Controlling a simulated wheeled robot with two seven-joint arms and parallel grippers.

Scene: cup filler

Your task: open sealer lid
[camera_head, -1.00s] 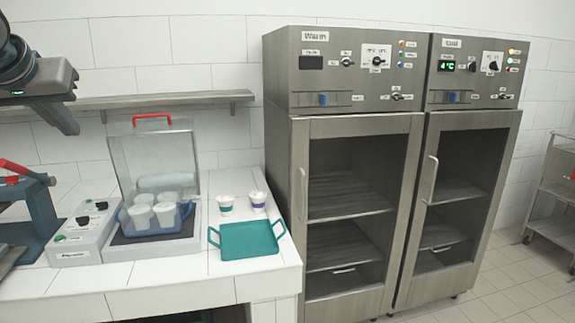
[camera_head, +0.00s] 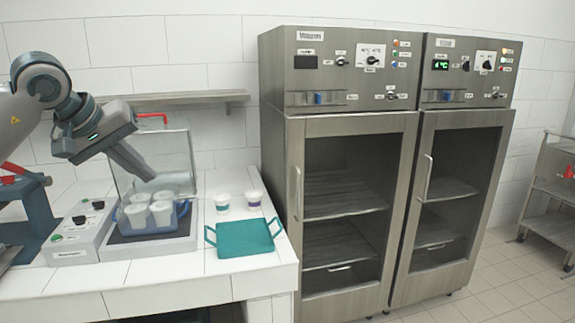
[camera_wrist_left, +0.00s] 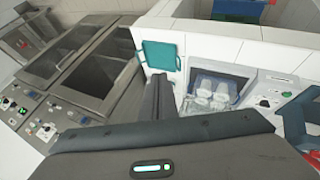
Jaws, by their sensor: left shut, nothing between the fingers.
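The sealer (camera_head: 72,243) stands on the white counter, a grey box with knobs beside a dark bed. Its clear lid (camera_head: 178,150) stands raised at the back, with a red handle (camera_head: 152,116) on its top edge. A blue tray (camera_head: 180,211) with several white cups (camera_head: 162,212) sits on the bed under the lid. My left gripper (camera_head: 150,177) is shut and empty, in front of the lid and above the cups, partly covering the lid. In the left wrist view its fingers (camera_wrist_left: 160,82) are together, and the cups (camera_wrist_left: 220,100) show beside them. My right gripper is not in view.
A shelf (camera_head: 215,97) runs along the wall above. A steel cabinet (camera_head: 345,125) stands to the right. A blue press-like device (camera_head: 30,215) is at the left.

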